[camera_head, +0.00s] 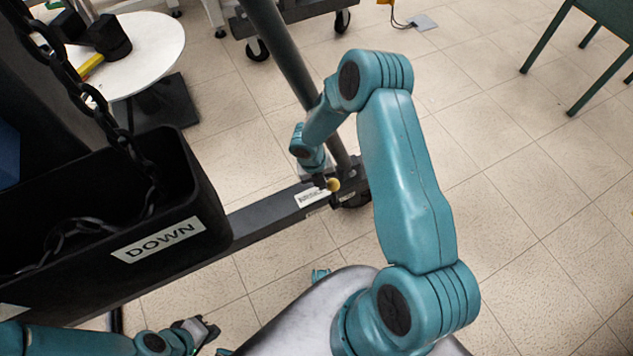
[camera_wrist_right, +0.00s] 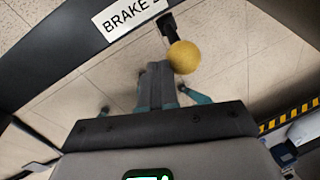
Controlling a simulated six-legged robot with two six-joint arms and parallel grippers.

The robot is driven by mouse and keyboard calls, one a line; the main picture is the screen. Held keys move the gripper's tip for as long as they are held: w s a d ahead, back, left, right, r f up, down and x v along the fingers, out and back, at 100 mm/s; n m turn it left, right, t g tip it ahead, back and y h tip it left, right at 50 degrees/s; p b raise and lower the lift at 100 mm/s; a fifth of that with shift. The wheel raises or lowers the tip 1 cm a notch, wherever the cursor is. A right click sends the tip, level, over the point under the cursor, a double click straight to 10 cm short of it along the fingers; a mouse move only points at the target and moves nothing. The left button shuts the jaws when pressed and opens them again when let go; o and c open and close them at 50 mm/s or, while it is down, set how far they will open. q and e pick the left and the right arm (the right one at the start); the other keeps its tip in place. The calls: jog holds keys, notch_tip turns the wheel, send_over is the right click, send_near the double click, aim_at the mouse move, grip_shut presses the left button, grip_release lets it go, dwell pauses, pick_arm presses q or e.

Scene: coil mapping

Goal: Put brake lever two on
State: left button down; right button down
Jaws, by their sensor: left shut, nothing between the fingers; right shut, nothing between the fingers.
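The brake lever is a short black stem with a yellow ball knob (camera_head: 334,185) on the dark frame leg at the centre of the head view. A white label (camera_head: 313,197) sits beside it. In the right wrist view the label (camera_wrist_right: 128,17) reads "BRAKE" with a partly cut digit, and the yellow knob (camera_wrist_right: 184,57) is close by. My right gripper (camera_head: 320,181) is shut and empty beside the knob. In the wrist view its closed fingers (camera_wrist_right: 158,68) are just left of and below the knob; contact cannot be told. My left gripper (camera_head: 207,330) is shut and empty at the lower left.
A black bin labelled "DOWN" (camera_head: 195,222) holds a chain (camera_head: 75,75) at the left. A dark frame leg (camera_head: 265,215) runs to a slanted post (camera_head: 285,60). A round white table (camera_head: 150,45) stands behind.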

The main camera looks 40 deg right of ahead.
jog(key=w+a+r+p, duration=0.2)
jog(key=a+r+p, duration=0.1)
jog(key=r, duration=0.7)
jog(key=shift+w+a+r, duration=0.2)
jog(key=shift+a+r, duration=0.15)
jog(key=shift+r, duration=0.05)
jog(key=shift+a, duration=0.1)
